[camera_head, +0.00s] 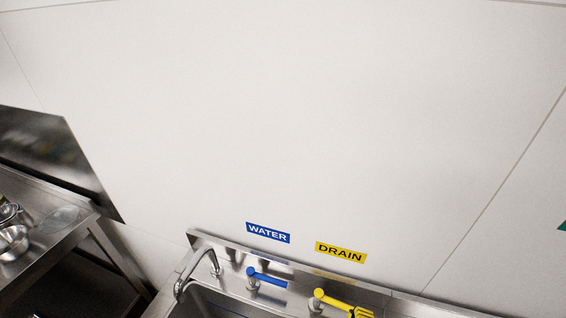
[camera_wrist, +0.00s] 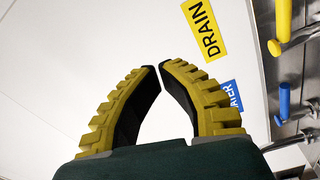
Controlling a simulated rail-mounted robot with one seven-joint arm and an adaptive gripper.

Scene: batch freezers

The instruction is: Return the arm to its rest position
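My gripper (camera_wrist: 158,68) fills the lower middle of the wrist view. It has two yellow ridged fingers with black inner pads on a dark green body. The fingertips come together almost touching, and nothing is held between them. In the head view a small yellow ridged piece (camera_head: 361,313) at the bottom edge looks like part of my gripper, close to the yellow lever in the picture; the rest of my arm is out of view. In the wrist view the fingers appear apart from the levers.
A steel sink (camera_head: 215,303) has a curved faucet (camera_head: 199,271), a blue lever (camera_head: 266,277) under a WATER label (camera_head: 268,233), and a yellow lever (camera_head: 331,300) under a DRAIN label (camera_head: 340,252). A steel table (camera_head: 50,245) with metal bowls (camera_head: 13,243) stands left. The white wall above is bare.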

